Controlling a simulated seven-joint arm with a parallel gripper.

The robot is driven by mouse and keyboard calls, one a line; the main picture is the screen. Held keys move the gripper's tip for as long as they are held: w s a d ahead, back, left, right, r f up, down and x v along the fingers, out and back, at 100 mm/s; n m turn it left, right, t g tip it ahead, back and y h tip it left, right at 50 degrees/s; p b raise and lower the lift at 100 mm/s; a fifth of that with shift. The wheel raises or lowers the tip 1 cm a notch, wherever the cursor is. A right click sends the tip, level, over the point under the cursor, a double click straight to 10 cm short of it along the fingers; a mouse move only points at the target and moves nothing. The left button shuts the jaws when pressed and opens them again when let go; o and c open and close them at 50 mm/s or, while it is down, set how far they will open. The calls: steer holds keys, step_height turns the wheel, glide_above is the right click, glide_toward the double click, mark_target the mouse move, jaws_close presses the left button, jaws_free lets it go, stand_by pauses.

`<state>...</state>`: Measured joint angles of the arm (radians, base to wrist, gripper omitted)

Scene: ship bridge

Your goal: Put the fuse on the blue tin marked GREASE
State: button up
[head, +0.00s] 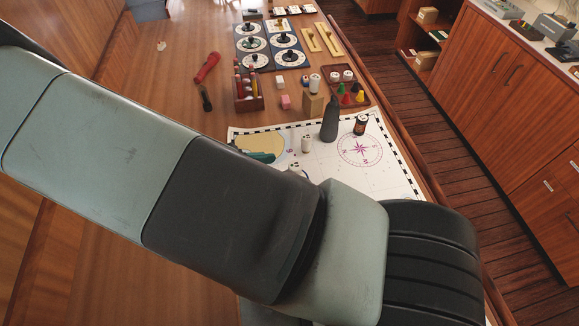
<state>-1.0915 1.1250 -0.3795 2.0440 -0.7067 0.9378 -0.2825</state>
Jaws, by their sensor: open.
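No blue tin marked GREASE can be made out; my arm covers much of the chart and table. A small white cylinder (307,144) stands on the chart and may be the fuse, but it is too small to be sure. A white and bluish piece (297,169) peeks out just above my arm, mostly hidden, and I cannot tell what it is. My arm crosses from the upper left to the lower right. My gripper's fingers do not show.
The chart (395,178) holds a dark bottle (329,121) and a small black can (361,124). Behind are a wooden block (313,106), a red tray (346,101) of coloured pieces, a pen rack (248,104) and a red-handled tool (207,67). Bare table lies left of these.

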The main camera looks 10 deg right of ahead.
step_height(320, 180, up, 22)
steer(key=s+d+f+m+g+y, duration=0.1)
steer(key=s+d+m+g+y, duration=0.15)
steer(key=m+y, duration=0.8)
steer(key=s+d+r+m+t+y, duration=0.1)
steer(key=s+d+r+m+t, duration=0.1)
steer(key=s+r+m, duration=0.2)
steer(key=s+d+r+m+t+y, duration=0.1)
steer(key=s+d+r+m+t, duration=0.2)
steer(key=r, duration=0.7)
steer(key=shift+s+m+y, duration=0.35)
steer(key=shift+s+m, duration=0.75)
steer(key=shift+m, duration=0.05)
